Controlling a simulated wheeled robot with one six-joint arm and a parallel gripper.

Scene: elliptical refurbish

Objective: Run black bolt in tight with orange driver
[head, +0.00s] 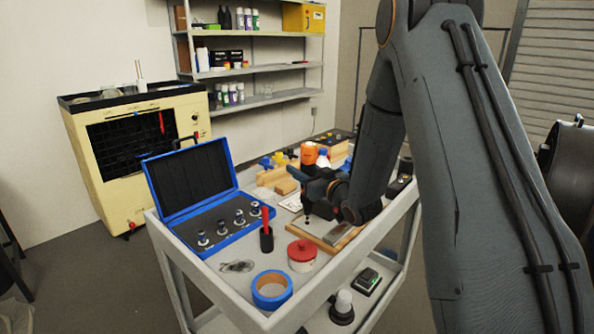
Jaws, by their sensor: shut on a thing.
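My gripper (318,190) is over the cart top, shut on the orange driver (309,153). The driver's orange body shows above my gripper, roughly upright. A thin dark shaft or bolt (307,220) points down below my gripper, over a light plate on a wooden board (346,250). The black bolt cannot be told apart from the driver's tip at this size. Whether the tip touches the plate cannot be seen clearly. My arm hides part of the board's right side.
Wooden blocks (286,186) stand behind. Little free room lies around the board.

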